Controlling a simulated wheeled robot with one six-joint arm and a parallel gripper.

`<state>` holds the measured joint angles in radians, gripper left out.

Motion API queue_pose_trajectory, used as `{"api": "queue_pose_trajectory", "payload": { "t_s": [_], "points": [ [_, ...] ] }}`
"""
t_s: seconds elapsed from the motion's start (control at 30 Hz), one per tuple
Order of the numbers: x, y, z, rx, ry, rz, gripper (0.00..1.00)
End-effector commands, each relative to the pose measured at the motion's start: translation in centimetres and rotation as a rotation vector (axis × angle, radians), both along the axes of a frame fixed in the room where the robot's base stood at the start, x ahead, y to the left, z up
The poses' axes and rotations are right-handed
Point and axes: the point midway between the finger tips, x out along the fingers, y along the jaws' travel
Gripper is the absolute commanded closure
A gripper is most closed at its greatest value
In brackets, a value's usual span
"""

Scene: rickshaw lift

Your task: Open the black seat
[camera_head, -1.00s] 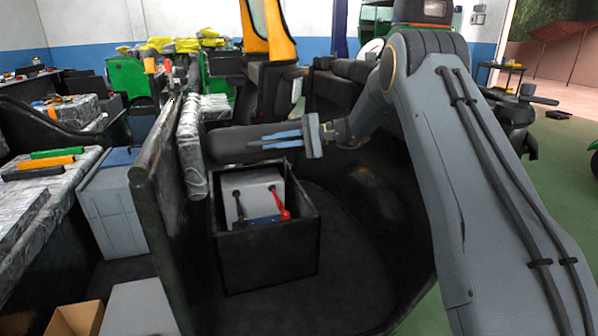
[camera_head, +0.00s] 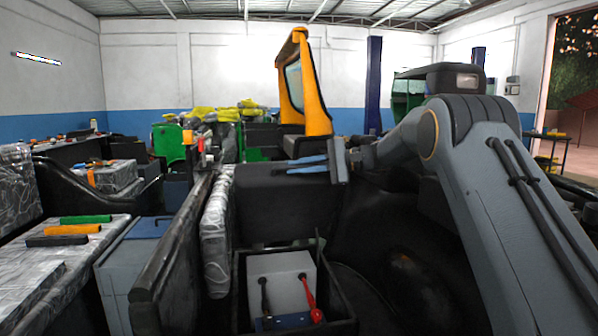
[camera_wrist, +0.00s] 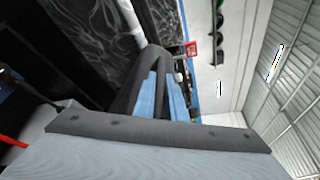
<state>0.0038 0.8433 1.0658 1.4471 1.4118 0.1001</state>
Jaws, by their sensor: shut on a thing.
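The black seat (camera_head: 280,205) stands tipped up over the open battery box, showing its dark flat side in the head view. My gripper (camera_head: 300,165) comes from the right, and its blue fingers are shut on the seat's upper edge. In the wrist view the blue fingers (camera_wrist: 163,92) lie against the seat's dark grey rounded edge (camera_wrist: 150,58). The exact contact is partly hidden. A grey battery (camera_head: 280,283) with a red and a black handle or lead on top sits in the black box (camera_head: 338,308) below the seat.
A dark side panel (camera_head: 180,255) and a silver-wrapped backrest (camera_head: 216,240) stand left of the seat. A grey cabinet (camera_head: 130,275) and a wrapped table surface (camera_head: 40,280) are further left. A yellow frame (camera_head: 318,90) rises behind.

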Motion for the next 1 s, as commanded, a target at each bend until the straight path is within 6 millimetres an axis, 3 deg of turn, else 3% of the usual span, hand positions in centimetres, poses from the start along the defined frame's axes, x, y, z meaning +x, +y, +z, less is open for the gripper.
{"api": "queue_pose_trajectory", "payload": {
  "t_s": [0.2,0.23,0.33,0.73,1.0],
  "points": [
    [0.1,-0.1,-0.2,-0.004,-0.001,-0.002,1.00],
    [0.1,-0.1,-0.2,-0.004,-0.001,-0.002,0.86],
    [0.1,-0.1,-0.2,-0.003,0.000,-0.002,0.71],
    [0.0,0.1,0.4,-0.001,-0.002,0.001,0.71],
    [0.1,-0.1,4.9,-0.001,-0.005,-0.001,0.71]
  ]
}}
